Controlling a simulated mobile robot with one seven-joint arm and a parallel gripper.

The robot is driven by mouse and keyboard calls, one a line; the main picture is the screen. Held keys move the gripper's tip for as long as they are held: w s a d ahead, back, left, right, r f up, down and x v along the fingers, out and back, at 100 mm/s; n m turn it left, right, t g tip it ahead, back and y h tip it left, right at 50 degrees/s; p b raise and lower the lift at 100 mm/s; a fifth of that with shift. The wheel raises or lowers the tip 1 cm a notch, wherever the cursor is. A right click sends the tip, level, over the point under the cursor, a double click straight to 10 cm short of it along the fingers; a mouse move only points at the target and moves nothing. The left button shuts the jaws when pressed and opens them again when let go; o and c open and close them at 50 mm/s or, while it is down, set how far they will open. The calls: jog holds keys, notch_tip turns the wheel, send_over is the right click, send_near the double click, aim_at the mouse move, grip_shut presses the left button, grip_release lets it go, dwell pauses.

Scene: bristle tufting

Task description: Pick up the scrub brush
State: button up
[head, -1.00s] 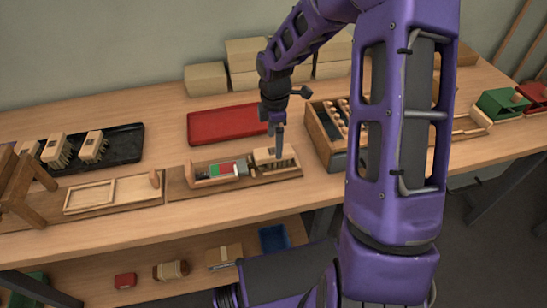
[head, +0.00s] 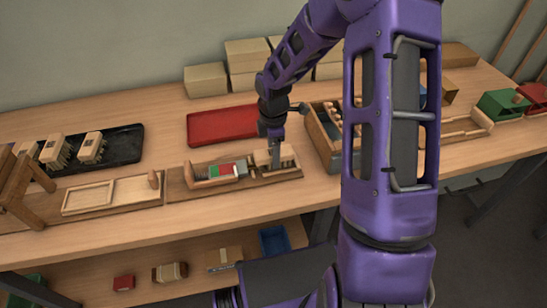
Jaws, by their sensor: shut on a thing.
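The scrub brush (head: 287,153) is a pale wooden block with dark bristles underneath. It sits at the right end of a wooden fixture board (head: 195,190) near the table's front. My gripper (head: 275,160) is down at the brush, coming from above, and is shut on it. The fingers cover the middle of the block. The brush still appears to be at board level; whether any gap lies under it is too small to tell.
A red and green piece (head: 226,170) lies left of the brush. A red tray (head: 222,125) is behind, and an open wooden box (head: 322,150) stands close on the right. A black tray (head: 122,150) with several similar brushes is at the left. Cardboard boxes (head: 205,79) line the wall.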

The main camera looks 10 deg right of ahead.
grip_shut()
jog(key=shift+r, duration=0.1)
